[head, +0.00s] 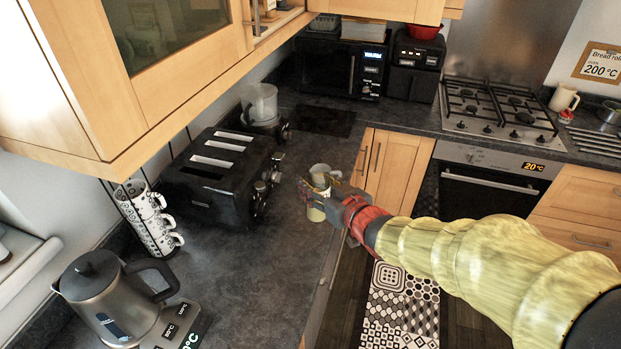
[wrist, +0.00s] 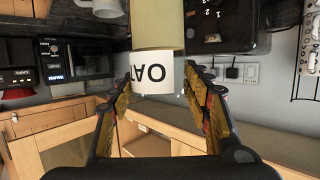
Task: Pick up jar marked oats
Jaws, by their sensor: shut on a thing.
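The oats jar (wrist: 158,45) fills the upper middle of the wrist view, upside down in the picture. Its white label shows part of the lettering, and its body is a pale beige. In the head view the jar (head: 317,213) is small and partly hidden by my gripper, near the counter's right edge. My gripper (wrist: 159,84) is shut on the jar, with one finger on each side of it. In the head view my gripper (head: 323,196) reaches in from the right. Whether the jar touches the counter is hard to tell.
A black toaster (head: 223,175) stands left of the jar, with a blender (head: 262,105) behind it. A kettle (head: 105,295) is at the front left, beside stacked cups (head: 150,218). An upper cabinet (head: 150,80) overhangs the counter (head: 250,265). The gas hob (head: 495,110) is at the back right.

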